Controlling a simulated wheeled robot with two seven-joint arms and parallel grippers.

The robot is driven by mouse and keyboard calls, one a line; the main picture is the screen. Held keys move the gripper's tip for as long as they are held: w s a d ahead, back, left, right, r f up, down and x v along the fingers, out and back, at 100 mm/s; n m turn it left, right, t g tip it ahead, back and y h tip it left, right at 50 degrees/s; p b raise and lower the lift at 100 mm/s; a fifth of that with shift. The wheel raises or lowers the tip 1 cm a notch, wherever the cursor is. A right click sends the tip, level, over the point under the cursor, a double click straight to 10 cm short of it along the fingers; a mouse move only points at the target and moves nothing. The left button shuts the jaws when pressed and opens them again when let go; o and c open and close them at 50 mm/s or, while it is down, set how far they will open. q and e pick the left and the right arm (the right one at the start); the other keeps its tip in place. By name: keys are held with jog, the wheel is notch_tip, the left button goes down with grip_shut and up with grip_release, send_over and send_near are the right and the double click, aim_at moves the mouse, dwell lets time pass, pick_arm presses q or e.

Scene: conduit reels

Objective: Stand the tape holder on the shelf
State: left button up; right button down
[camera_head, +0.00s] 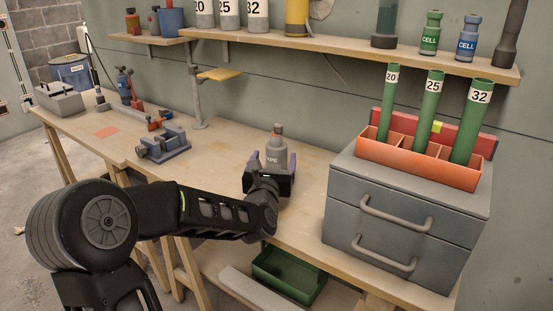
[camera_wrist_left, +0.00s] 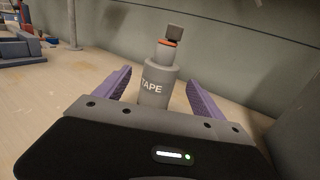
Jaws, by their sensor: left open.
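The tape holder (camera_head: 276,150) is a grey bottle-shaped piece with a narrower neck, an orange band and a dark top, and the word TAPE on its front. It stands upright on the workbench (camera_head: 225,150). My left gripper (camera_head: 272,165) is open around it, and in the left wrist view the tape holder (camera_wrist_left: 157,85) is between the two purple fingers, with visible gaps. The gripper body hides its lower part. The shelf (camera_head: 350,47) runs along the wall above the bench. My right gripper is not in view.
Grey containers, a yellow one and green and blue CELL bottles (camera_head: 430,34) stand on the shelf. A grey drawer unit (camera_head: 400,215) with an orange tray of green tubes (camera_head: 428,105) is at the right. A vise (camera_head: 163,143) sits to the left. A green bin (camera_head: 288,275) is below.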

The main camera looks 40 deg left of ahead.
aim_at(276, 125)
pick_arm(q)
jog(key=shift+b+x, duration=0.7)
jog(key=shift+x, duration=1.9)
jog(key=shift+r, duration=0.1)
grip_shut()
jog(key=shift+r, duration=0.1)
notch_tip(276, 125, up, 10)
jog(key=shift+f+p, duration=0.1)
jog(key=shift+p, duration=1.15)
